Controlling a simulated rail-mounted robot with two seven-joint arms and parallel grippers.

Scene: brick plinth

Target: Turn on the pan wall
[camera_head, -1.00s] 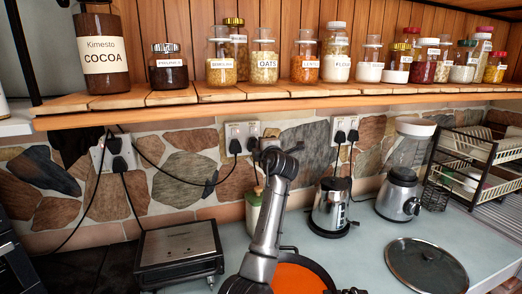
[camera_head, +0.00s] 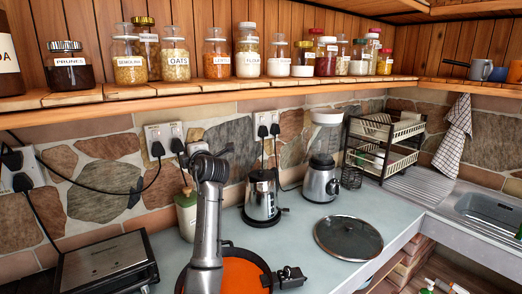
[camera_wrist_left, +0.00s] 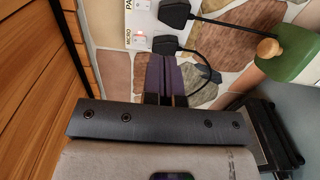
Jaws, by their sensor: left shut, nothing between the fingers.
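A white double wall socket (camera_head: 165,141) with black plugs is on the stone wall below the shelf. In the left wrist view, the socket plate (camera_wrist_left: 133,22) shows partly cut-off lettering, "PA" and "MICRO", and small red marks by its switches. My left gripper (camera_wrist_left: 163,60) is shut and empty, its dark fingers pointing toward the wall just below the plate in that view, apart from the switches as far as I can tell. In the head view, my left arm rises in front of the wall, right of the socket; its fingers are hidden. My right gripper is out of view.
An orange pan (camera_head: 243,276) sits on the counter behind my arm. A green jar (camera_head: 187,214) stands near the wall, with a kettle (camera_head: 262,197) and blender (camera_head: 321,180) to its right. Black cables hang from the sockets. The jar shelf (camera_head: 110,101) overhangs the wall.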

